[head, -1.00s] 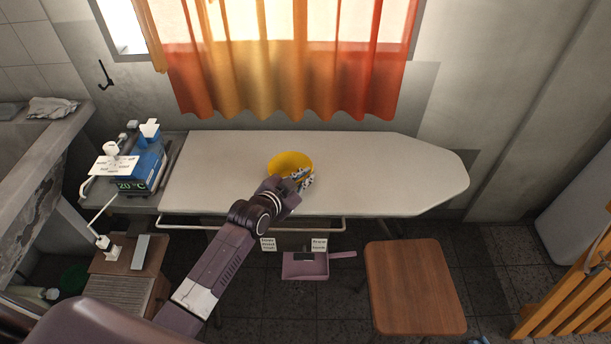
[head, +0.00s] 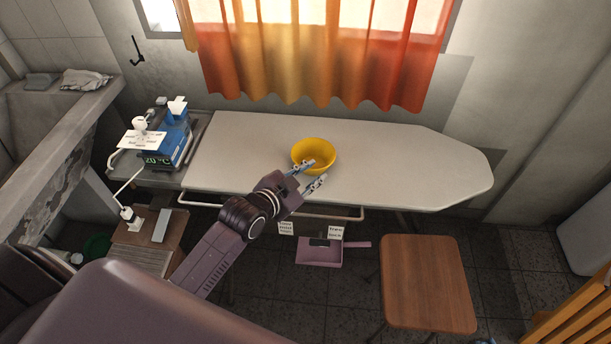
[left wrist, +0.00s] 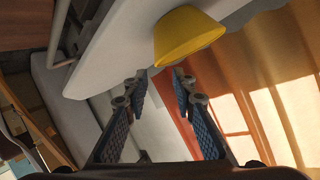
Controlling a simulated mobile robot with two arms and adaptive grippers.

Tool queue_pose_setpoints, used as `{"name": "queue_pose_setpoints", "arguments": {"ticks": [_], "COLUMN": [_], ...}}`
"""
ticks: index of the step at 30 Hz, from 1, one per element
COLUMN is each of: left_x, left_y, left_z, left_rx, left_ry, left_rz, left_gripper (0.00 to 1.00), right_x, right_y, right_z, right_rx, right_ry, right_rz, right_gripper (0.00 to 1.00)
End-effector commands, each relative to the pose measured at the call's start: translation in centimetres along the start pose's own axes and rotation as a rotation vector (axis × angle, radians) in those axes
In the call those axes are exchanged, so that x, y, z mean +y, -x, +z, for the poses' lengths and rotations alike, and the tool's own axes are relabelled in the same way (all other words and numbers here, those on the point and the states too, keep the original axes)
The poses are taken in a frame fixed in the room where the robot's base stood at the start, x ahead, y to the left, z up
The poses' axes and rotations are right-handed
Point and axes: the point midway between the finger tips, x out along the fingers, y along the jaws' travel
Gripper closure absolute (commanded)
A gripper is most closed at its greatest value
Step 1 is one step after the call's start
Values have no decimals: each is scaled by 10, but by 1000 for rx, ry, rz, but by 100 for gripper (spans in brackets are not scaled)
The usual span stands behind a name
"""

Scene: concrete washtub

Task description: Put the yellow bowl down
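The yellow bowl (head: 314,154) sits upright on the ironing board (head: 240,150), near the middle of its top. It also shows in the left wrist view (left wrist: 187,36), beyond the fingertips. My left gripper (head: 319,174) is open at the bowl's near side, above the board's front edge. In the left wrist view its two fingers (left wrist: 161,85) are spread with nothing between them, and the bowl is apart from them. My right gripper shows in neither view.
A blue device (head: 172,140) with a display stands at the board's left end. A wooden stool (head: 428,283) and a pink dustpan (head: 318,254) are on the floor in front. The board's right part is bare. An orange curtain (head: 320,60) hangs behind.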

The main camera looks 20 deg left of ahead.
Motion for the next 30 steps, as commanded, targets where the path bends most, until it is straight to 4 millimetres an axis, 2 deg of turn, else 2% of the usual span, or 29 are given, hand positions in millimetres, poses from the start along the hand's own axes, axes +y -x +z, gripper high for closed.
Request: {"name": "queue_pose_setpoints", "arguments": {"ticks": [3,9,26,30], "left_x": [0,0,1,15], "left_y": [19,35,36,45], "left_z": [0,0,0,10], "left_rx": [-1,-1,-1,-54], "left_ry": [-1,0,1,29], "left_rz": [1,1,1,29], "left_gripper": [76,76,76,76], "right_x": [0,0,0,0], "right_y": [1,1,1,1], "right_z": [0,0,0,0], "right_rx": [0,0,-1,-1], "right_ry": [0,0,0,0], "right_rz": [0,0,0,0], "right_gripper": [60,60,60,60]}}
